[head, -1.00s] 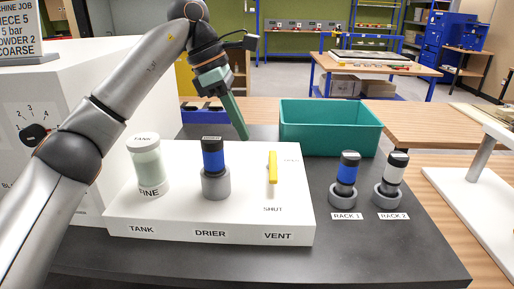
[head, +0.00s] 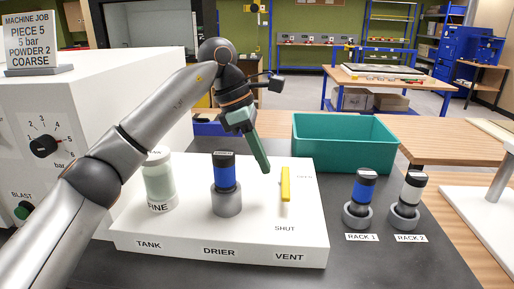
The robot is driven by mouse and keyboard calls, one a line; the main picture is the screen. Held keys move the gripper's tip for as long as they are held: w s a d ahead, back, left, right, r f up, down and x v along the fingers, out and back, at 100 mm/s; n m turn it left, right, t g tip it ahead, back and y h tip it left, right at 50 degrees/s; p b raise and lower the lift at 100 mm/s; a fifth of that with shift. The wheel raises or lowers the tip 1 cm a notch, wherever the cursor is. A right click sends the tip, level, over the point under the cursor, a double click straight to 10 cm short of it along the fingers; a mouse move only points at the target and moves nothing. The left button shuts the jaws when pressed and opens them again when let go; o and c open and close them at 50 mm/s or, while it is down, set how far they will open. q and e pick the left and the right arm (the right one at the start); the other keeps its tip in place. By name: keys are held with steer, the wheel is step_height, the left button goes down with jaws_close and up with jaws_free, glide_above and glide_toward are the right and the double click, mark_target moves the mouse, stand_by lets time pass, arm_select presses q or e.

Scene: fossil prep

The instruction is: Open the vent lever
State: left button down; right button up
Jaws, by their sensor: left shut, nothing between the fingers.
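The yellow vent lever (head: 285,184) stands on the white panel (head: 221,250) above the VENT label. The lever lies along the line toward the SHUT mark, which is printed below it. A second, faint mark is printed to its upper right. My left gripper (head: 265,168) is shut and empty, with its green fingers pointing down. In the picture its tips are just to the upper left of the lever, and they look apart from it. My right gripper is not in view.
On the panel, a FINE tank (head: 159,183) and a blue drier cartridge (head: 226,180) stand left of the lever. A teal bin (head: 345,144) is behind. Blue (head: 362,193) and white (head: 409,194) cartridges stand in racks at right. A white machine (head: 90,110) is at left.

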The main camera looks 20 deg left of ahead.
mark_target(285, 188)
arm_select(q)
steer(key=shift+x, duration=2.35)
